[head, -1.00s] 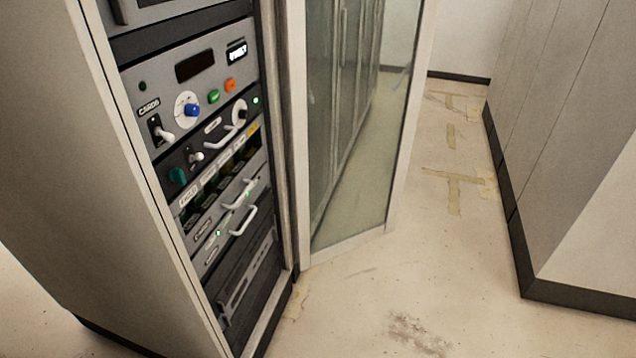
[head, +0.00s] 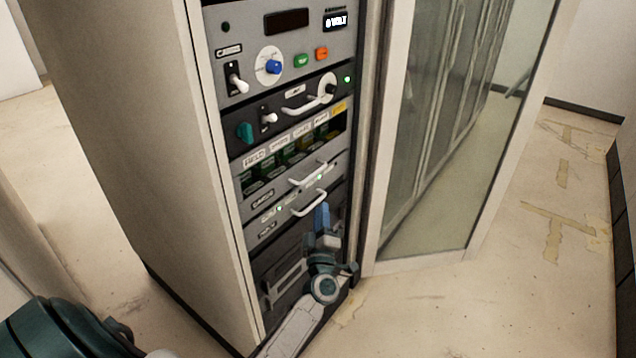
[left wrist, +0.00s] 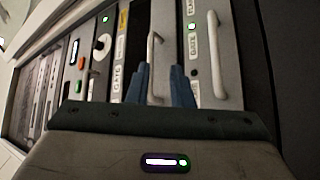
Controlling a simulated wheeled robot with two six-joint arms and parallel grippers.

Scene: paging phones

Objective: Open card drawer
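The grey rack holds two slim drawers under a row of card slots (head: 295,150). The upper drawer has a pale bar handle (head: 308,173); the lower one has a similar handle (head: 308,204). Their labels are hard to read in the head view. My left gripper (head: 322,212) is in front of the rack by the lower handle's right end. In the left wrist view, its blue fingers (left wrist: 162,72) are apart, with the upper handle (left wrist: 154,45) appearing between them; contact cannot be told. The lower handle (left wrist: 216,60) lies to their right. Both drawers look shut. My right gripper is out of view.
Above are a panel with a blue knob (head: 273,66) and a unit with a white handle (head: 308,105). A dark slotted panel (head: 285,285) lies below. An open glass door (head: 440,140) stands right of the rack. Floor is free further right.

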